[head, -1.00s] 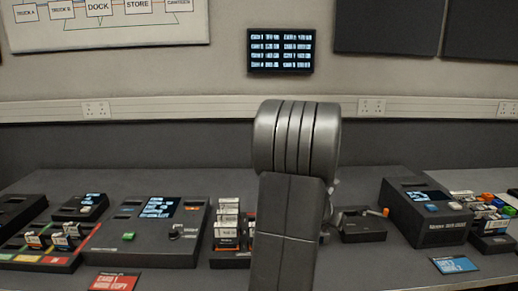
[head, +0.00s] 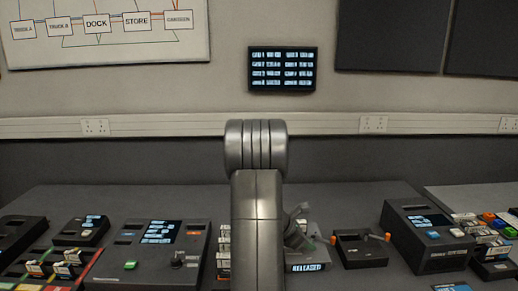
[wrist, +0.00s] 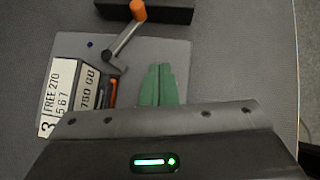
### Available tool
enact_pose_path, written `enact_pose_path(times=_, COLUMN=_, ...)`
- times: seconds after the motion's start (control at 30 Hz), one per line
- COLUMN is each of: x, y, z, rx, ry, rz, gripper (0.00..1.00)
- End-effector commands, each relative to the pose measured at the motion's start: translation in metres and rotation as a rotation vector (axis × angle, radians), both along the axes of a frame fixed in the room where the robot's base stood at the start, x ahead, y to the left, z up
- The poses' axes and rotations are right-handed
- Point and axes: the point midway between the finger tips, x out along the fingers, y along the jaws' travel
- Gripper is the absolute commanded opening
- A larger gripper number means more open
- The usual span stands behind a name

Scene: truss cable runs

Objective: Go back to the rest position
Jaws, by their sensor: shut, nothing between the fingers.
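My gripper (wrist: 159,84) shows in the wrist view as two green fingers side by side, shut and empty. It points over a plain grey surface, beside white-labelled cards (wrist: 72,88) and a crank lever (wrist: 128,38) with an orange knob. In the head view my arm stands upright in the middle and hides part of the desk. The wrist part of my arm shows just right of it, above a small display (head: 306,267) reading "RELEASED". The fingertips cannot be made out clearly there.
A black device with an orange-tipped lever (head: 360,250) and a console (head: 425,235) stand to the right. A console with a screen and green button (head: 150,255) and card trays stand to the left. A wall screen (head: 283,69) hangs behind.

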Motion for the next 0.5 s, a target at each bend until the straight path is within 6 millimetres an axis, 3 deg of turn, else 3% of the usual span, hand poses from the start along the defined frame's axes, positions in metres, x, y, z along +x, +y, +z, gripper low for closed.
enact_pose_path(times=0.27, x=-0.006, y=0.045, z=0.0, rx=0.0, ry=-0.001, rz=-0.031, gripper=0.0)
enact_pose_path(times=0.5, x=-0.01, y=0.067, z=0.025, rx=0.001, ry=-0.003, rz=-0.033, gripper=0.0)
